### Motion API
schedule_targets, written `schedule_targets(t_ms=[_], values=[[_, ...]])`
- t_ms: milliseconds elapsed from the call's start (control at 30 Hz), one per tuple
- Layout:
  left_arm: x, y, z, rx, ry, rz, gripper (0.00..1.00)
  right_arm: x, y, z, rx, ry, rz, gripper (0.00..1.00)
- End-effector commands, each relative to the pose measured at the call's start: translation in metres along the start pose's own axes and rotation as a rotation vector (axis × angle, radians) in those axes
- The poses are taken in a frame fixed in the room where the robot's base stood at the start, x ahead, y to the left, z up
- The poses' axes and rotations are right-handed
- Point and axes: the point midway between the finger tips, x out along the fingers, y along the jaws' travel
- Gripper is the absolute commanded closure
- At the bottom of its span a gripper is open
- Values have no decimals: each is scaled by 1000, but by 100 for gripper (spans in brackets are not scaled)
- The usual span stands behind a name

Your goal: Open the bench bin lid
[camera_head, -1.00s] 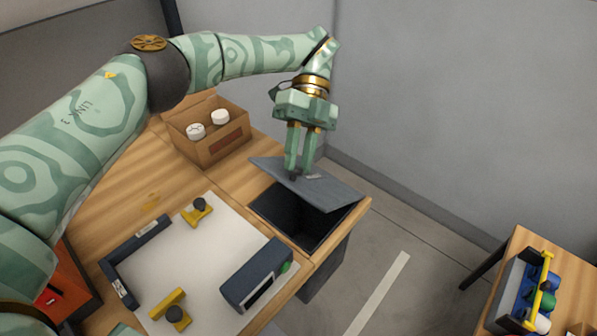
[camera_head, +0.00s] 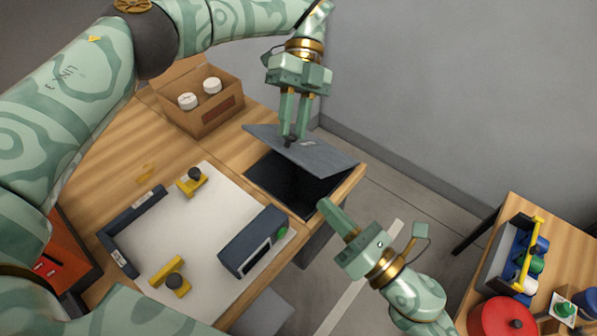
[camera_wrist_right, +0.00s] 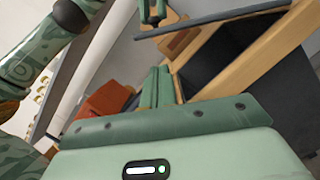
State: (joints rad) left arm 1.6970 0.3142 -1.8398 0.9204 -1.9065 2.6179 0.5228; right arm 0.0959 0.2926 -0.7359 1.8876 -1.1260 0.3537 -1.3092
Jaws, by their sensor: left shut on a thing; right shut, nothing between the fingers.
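The bench bin (camera_head: 275,190) is a dark box set into the right end of the wooden bench. Its grey lid (camera_head: 325,158) is raised and tilted, with the dark inside showing below it. My left gripper (camera_head: 292,140) is above the lid, fingers pointing down, shut on the lid's small dark handle, which the fingertips mostly hide. My right gripper (camera_head: 325,205) is shut and empty, at the bin's front right corner, below the lid. The right wrist view shows its fingers (camera_wrist_right: 158,86), the lid's edge (camera_wrist_right: 215,22) and the bin's dark inside (camera_wrist_right: 225,75).
A cardboard box (camera_head: 200,105) with two white-topped items stands at the back of the bench. A white mat (camera_head: 205,225) carries yellow fixtures and a dark blue device (camera_head: 252,242). A side table with a rack (camera_head: 505,260) and red pot (camera_head: 502,318) is at right.

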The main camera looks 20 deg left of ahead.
Motion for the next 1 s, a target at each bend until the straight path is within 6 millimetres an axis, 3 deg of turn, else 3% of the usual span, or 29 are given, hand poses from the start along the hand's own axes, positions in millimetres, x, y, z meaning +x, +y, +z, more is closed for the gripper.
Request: schedule_targets(t_ms=[600,1000], values=[[0,0,1,-1,-2,-1,100,92,6,4,-14,-5,10,100],[0,0,1,-1,-2,-1,100,102,6,3,-13,-5,9,100]])
